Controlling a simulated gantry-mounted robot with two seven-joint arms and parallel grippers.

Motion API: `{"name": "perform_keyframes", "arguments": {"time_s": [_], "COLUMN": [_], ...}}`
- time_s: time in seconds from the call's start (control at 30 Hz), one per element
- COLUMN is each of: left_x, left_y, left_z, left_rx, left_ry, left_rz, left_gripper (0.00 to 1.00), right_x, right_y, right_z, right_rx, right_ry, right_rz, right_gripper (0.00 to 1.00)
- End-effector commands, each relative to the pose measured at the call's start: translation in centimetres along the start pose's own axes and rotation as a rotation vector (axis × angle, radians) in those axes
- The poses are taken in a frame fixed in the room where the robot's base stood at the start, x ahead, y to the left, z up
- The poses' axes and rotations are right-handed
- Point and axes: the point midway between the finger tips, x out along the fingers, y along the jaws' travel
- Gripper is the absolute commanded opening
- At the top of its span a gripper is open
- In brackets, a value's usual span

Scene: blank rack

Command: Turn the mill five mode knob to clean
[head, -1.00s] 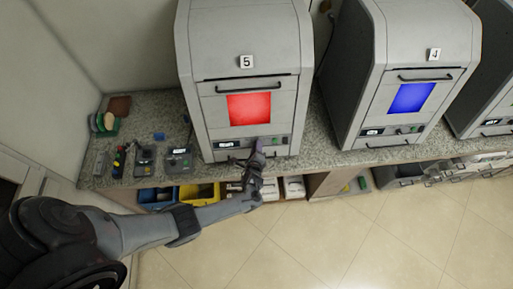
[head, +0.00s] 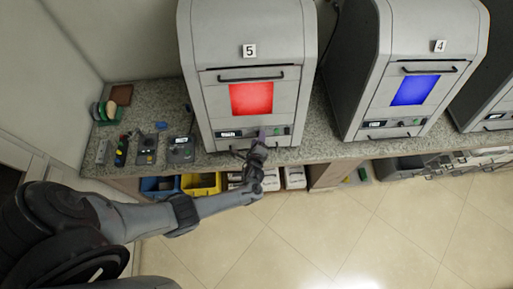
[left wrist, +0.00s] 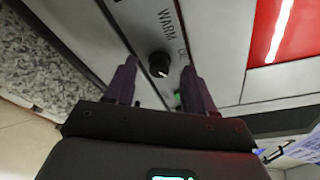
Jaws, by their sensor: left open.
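Mill five (head: 249,51), a grey cabinet marked 5 with a lit red window, stands on the counter at centre in the head view. My left gripper (head: 262,136) is at its lower front panel and covers part of it. In the left wrist view, the round black mode knob (left wrist: 159,64) has a small pale mark on its lower edge. My right gripper is out of view.
Mill four (head: 439,46), with a blue window, stands to the right. Small devices (head: 181,150) lie on the counter to the left. Blue and yellow bins (head: 201,184) sit below the counter. The tiled floor in front is clear. A green light (left wrist: 178,97) glows near the knob.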

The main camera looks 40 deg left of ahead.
Motion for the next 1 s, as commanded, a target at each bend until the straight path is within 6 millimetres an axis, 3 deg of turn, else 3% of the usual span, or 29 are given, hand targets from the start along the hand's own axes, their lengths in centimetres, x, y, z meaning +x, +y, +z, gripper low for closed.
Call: {"name": "perform_keyframes", "arguments": {"time_s": [0.3,0.5,0.7,1.0], "left_x": [-5.6,-8.2,-9.3,-9.4], "left_y": [0.0,0.1,0.1,0.1], "left_z": [0.1,0.0,0.0,0.0], "left_rx": [-0.001,-0.001,0.0,0.0], "left_ry": [0.003,0.002,0.001,0.0], "left_rz": [0.003,0.002,0.003,0.002], "left_gripper": [0.54,0.54,0.54,0.54], "right_x": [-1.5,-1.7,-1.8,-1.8], "right_y": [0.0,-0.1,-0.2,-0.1], "right_z": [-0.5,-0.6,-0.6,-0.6], "right_rx": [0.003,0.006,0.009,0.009], "right_ry": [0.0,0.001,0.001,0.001], "right_rz": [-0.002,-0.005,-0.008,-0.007], "right_gripper": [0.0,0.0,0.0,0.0]}}
